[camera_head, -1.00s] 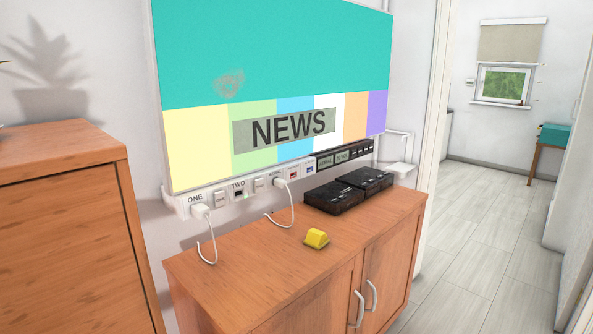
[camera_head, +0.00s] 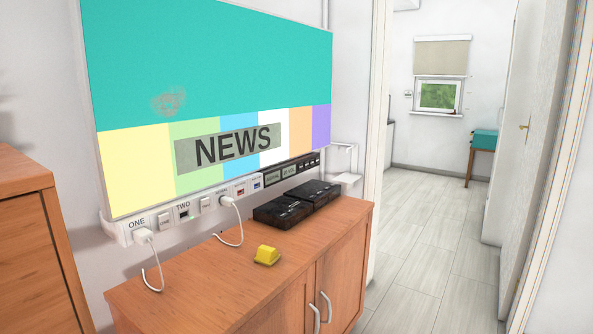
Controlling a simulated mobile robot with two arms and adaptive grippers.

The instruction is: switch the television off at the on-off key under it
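The television (camera_head: 215,75) hangs on the wall at the left. It is lit, with a teal field, coloured bars and the word NEWS. A white strip (camera_head: 190,207) under it carries plugs, switches and sockets, with labels such as ONE and TWO. At the strip's right end is a dark panel (camera_head: 291,170) with small labelled keys. The key labels are too small to read surely, so I cannot tell which is the on-off key. Neither of my grippers is in view.
A wooden cabinet (camera_head: 215,290) stands below the television, bearing black boxes (camera_head: 297,202) and a yellow object (camera_head: 267,255). Another wooden cabinet (camera_head: 35,250) stands at the left. At the right, a doorway opens onto clear floor (camera_head: 425,240), with an open door (camera_head: 525,130) beside it.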

